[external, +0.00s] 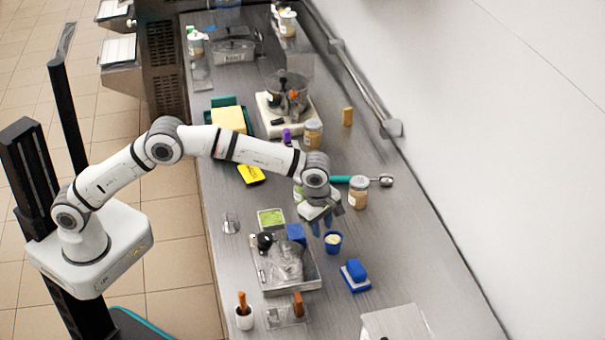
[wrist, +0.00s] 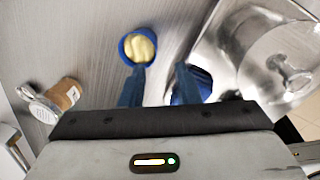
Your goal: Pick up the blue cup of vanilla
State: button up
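The blue cup of vanilla (external: 333,242) stands upright on the steel counter, with pale yellow contents. In the wrist view the cup (wrist: 138,46) is at top centre, just beyond the tip of the left finger. My gripper (external: 322,228) is above the counter, close beside the cup on its left in the external view. In the wrist view my gripper (wrist: 158,80) has its two blue fingers apart with bare counter between them. The gap between finger and cup is too small to judge exactly.
A blue brush (external: 356,270) lies nearer the camera. Counter right of the cup is clear.

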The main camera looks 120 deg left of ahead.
aim_at(327, 243)
jog(key=shift+w+a+f+p, duration=0.15)
jog(key=shift+a+f+p, duration=0.2)
jog(key=shift+f, duration=0.95)
jog(key=shift+w+a+f+p, duration=0.2)
jog(key=shift+f+p, duration=0.25)
jog(key=shift+f, duration=0.85)
jog(key=shift+w+a+f+p, duration=0.15)
jog(key=shift+a+f+p, duration=0.2)
jog(key=shift+f, duration=0.95)
jog(key=shift+d, duration=0.1)
grip_shut()
